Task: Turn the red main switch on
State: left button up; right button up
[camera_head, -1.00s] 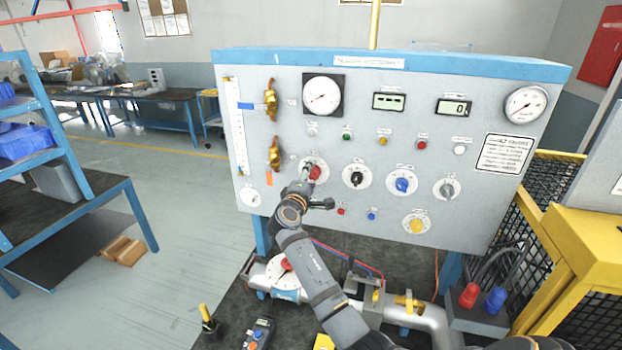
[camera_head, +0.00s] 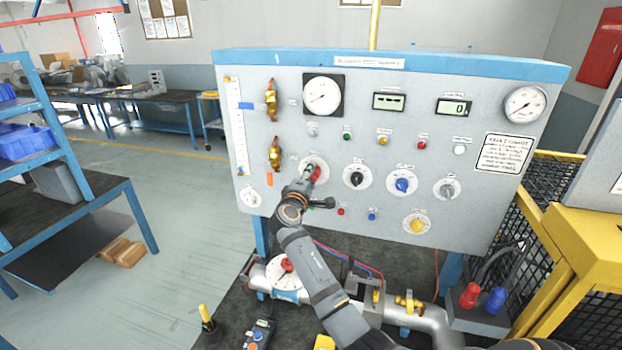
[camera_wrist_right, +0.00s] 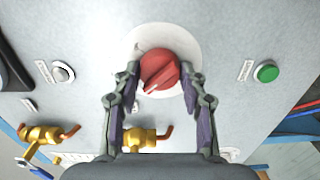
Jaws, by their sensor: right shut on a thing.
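The red main switch (camera_head: 316,174) is a round knob on a white dial plate at the lower left of the grey panel, partly hidden by my right gripper (camera_head: 311,176). In the right wrist view the red knob (camera_wrist_right: 159,70) sits between the two fingers of my right gripper (camera_wrist_right: 160,80). The fingers are on its left and right sides, closed on it. The knob's raised ridge runs slantwise in that view. My left gripper is not in view.
The panel (camera_head: 300,245) also carries black (camera_head: 357,178), blue (camera_head: 403,185), grey (camera_head: 447,189) and yellow (camera_head: 416,226) knobs. Brass valves (camera_head: 275,154) stand left of the switch. Pipework with a white dial (camera_head: 283,272) lies below the arm.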

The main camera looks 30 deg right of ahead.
jog(key=m+b, duration=0.3)
jog(key=b, duration=0.3)
jog(key=f+m+b, duration=0.1)
jog(key=m+b, duration=0.3)
jog(key=b, duration=0.2)
jog(key=shift+f, duration=0.1)
jog(key=m+b, duration=0.7)
jog(key=b, duration=0.3)
jog(key=shift+m, duration=0.4)
jog(key=shift+r+m+b, duration=0.3)
jog(key=shift+m+b, duration=0.9)
jog(key=shift+m, duration=0.2)
jog(key=shift+r, duration=0.1)
jog(key=o, duration=1.2)
jog(key=shift+a+r, duration=0.1)
jog(key=shift+r, duration=0.05)
jog(key=shift+c, duration=0.2)
